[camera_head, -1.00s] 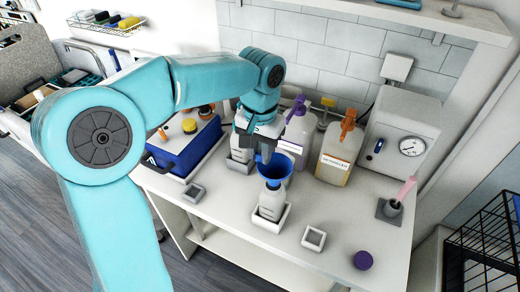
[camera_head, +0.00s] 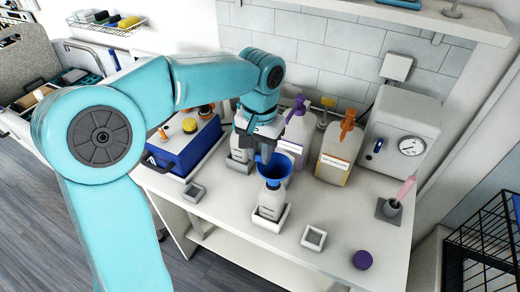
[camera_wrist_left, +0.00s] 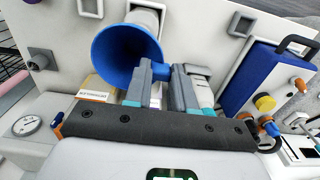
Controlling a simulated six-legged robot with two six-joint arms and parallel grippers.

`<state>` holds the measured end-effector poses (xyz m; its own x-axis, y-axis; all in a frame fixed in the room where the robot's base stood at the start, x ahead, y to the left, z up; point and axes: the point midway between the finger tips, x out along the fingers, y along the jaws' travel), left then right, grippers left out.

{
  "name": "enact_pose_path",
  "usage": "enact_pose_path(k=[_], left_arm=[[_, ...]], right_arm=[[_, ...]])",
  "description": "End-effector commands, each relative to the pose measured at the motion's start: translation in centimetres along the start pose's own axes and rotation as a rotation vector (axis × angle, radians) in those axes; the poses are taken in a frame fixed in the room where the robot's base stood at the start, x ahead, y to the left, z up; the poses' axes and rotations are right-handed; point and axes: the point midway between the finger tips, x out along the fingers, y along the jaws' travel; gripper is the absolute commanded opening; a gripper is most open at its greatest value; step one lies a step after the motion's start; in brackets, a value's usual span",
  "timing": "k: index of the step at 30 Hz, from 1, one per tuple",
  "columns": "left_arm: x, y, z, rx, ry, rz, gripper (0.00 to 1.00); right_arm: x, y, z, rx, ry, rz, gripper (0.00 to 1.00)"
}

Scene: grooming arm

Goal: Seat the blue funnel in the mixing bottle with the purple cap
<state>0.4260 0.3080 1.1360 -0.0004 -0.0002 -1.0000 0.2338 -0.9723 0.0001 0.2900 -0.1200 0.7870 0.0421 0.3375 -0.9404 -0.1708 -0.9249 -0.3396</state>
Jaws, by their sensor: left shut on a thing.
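The blue funnel (camera_head: 275,171) is at the mouth of a white mixing bottle (camera_head: 270,203), which stands upright in a square white holder (camera_head: 279,226). I cannot tell how far the spout is inside the neck. My left gripper (camera_head: 263,150) is shut on the funnel's rim. In the left wrist view the funnel (camera_wrist_left: 115,52) opens towards the camera, with its rim at the gripper fingers (camera_wrist_left: 164,74). The funnel hides the bottle's neck there. A purple cap (camera_head: 363,260) lies loose on the bench at the front right. My right gripper is out of view.
Larger bottles with a purple pump (camera_head: 297,108) and an orange pump (camera_head: 348,122) stand behind. A blue box (camera_head: 183,150) stands left, a gauge unit (camera_head: 402,135) right. Small empty square holders (camera_head: 314,238) sit nearby. The bench front right is mostly clear.

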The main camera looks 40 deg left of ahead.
Motion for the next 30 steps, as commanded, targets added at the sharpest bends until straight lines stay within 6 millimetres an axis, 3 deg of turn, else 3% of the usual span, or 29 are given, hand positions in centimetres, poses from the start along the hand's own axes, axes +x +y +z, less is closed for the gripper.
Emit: enact_pose_path(k=[30], left_arm=[[2.2,0.0,0.0,0.0,-0.001,0.0,0.0]], right_arm=[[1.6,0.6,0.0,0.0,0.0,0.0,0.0]])
